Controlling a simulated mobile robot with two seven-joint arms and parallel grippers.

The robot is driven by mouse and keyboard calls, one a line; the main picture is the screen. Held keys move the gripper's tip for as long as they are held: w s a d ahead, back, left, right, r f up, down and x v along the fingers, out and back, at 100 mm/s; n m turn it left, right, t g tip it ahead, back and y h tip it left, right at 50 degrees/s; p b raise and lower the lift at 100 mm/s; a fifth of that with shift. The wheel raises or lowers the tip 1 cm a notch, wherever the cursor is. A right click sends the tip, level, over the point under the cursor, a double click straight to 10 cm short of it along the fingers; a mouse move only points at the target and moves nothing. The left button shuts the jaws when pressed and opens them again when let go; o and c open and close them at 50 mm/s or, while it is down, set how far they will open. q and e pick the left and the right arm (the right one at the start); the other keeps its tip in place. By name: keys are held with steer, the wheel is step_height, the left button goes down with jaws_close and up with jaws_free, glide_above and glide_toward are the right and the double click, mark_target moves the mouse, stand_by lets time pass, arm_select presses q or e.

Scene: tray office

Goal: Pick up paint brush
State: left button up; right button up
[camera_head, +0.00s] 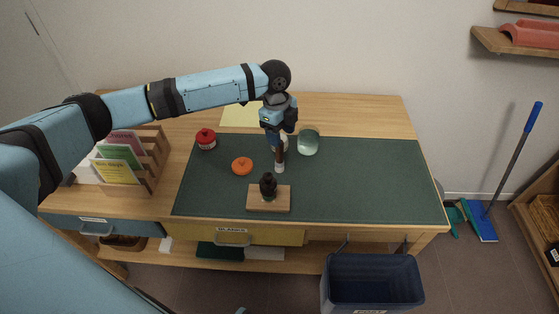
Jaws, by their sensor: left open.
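My left gripper (279,142) hangs down over the green mat near the middle of the desk, its jaws open. A slim brown thing with a pale end (280,160), which looks like the paint brush, shows right at and below the fingertips. Its upper part is hidden by the gripper, and I cannot tell whether the fingers touch it. My right gripper is out of view.
The green mat (370,180) also bears a greenish glass (308,142), an orange lid (242,166), a red jar (206,139) and a black-knobbed item on a wooden block (282,200). A wooden card rack (150,165) stands left. The mat's right side is clear.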

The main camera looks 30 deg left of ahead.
mark_target(282, 162)
arm_select(q)
steer(key=shift+s+a+f+b, duration=0.1)
steer(key=shift+f+b, duration=0.2)
steer(key=shift+f, duration=3.3)
steer(key=c, duration=1)
steer(key=shift+r, duration=0.1)
steer(key=shift+r, duration=0.1)
step_height(282, 162, up, 20)
steer(key=shift+f+p, duration=0.1)
steer(key=shift+p, duration=0.75)
